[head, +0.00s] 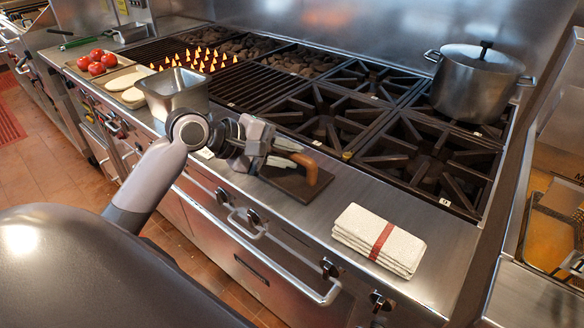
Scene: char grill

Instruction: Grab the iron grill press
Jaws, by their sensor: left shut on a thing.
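The iron grill press (292,183) is a dark flat plate with a brown wooden handle (309,168). It is on the steel front ledge of the range, below the burners. My left gripper (285,155) is at the press from the left, shut on its handle. The gripper's fingers hide part of the handle. I cannot tell whether the plate still touches the ledge. My right gripper is not in view.
A folded white towel with a red stripe (362,243) lies right on the ledge. A steel pan (174,101), flat breads (126,82) and tomatoes (97,63) are left. Flames (200,60) rise from the grill. A lidded pot (470,88) stands back right.

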